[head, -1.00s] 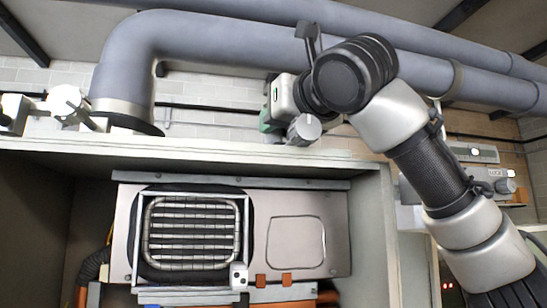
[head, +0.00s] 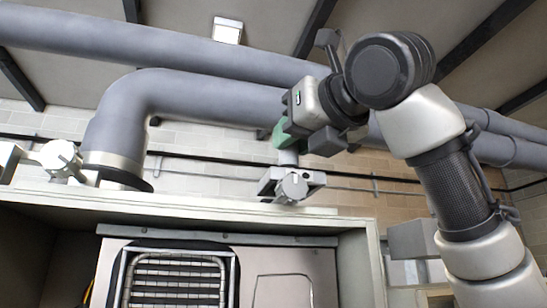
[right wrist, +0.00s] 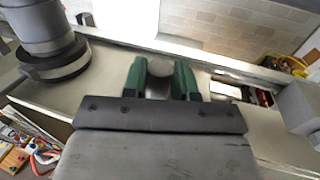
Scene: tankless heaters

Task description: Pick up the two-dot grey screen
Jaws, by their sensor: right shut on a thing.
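My right gripper (head: 283,138), with green fingers, is shut on a small light-grey piece that I take to be the grey screen (head: 289,157). Its lower end shows under the fingers, just above a grey fitting with a round end (head: 293,186) on the cabinet top. I cannot tell whether it is clear of that fitting. In the right wrist view the green fingers (right wrist: 160,82) stand on both sides of a grey round shape. The two dots do not show. My left gripper is not in view.
The cabinet (head: 200,207) is below, with a wire-grilled unit (head: 178,280) inside. A similar fitting (head: 60,156) stands at the left on its top. Thick grey-blue pipes (head: 200,100) run behind and above.

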